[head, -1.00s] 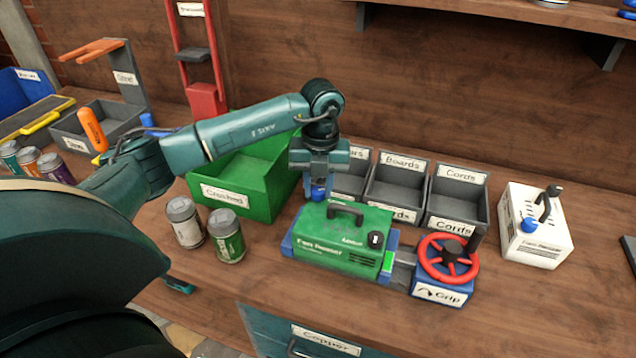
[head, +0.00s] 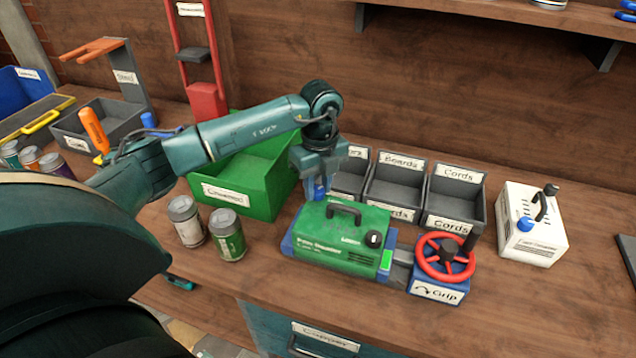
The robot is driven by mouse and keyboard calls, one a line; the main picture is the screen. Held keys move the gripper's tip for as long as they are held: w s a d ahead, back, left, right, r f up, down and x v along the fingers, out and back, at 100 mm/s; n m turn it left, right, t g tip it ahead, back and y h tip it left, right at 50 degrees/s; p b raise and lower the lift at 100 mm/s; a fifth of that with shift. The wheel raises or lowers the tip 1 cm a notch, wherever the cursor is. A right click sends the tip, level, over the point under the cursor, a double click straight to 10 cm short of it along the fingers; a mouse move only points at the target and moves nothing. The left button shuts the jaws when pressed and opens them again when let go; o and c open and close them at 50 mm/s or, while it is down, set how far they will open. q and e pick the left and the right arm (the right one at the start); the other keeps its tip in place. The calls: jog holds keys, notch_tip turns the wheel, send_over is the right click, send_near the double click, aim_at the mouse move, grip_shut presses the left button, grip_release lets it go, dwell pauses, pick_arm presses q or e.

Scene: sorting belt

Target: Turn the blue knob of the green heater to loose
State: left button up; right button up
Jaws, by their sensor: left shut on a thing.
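The green heater (head: 335,255) sits in the blue clamp in the middle of the bench, with a dark handle on top and a black dial at its right end. Its blue knob (head: 319,192) shows at the heater's back left corner. My left gripper (head: 318,188) points down from above and is shut on the blue knob; its fingers partly hide the knob. My right gripper is not in view.
A red handwheel (head: 446,258) on the blue clamp block stands right of the heater. A green crate (head: 222,193) and two cans (head: 227,235) are at left. Grey bins (head: 397,190) stand behind; a white heater (head: 532,228) is at right.

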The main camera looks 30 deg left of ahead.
aim_at(320, 189)
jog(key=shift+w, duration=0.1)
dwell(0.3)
pick_arm(q)
jog(key=o, duration=1)
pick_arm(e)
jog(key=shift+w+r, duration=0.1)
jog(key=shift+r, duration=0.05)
pick_arm(q)
jog(key=r, duration=0.6)
jog(key=r+b, duration=0.1)
jog(key=r, duration=0.6)
jog(key=shift+w+d+r, duration=0.1)
jog(key=shift+w, duration=0.1)
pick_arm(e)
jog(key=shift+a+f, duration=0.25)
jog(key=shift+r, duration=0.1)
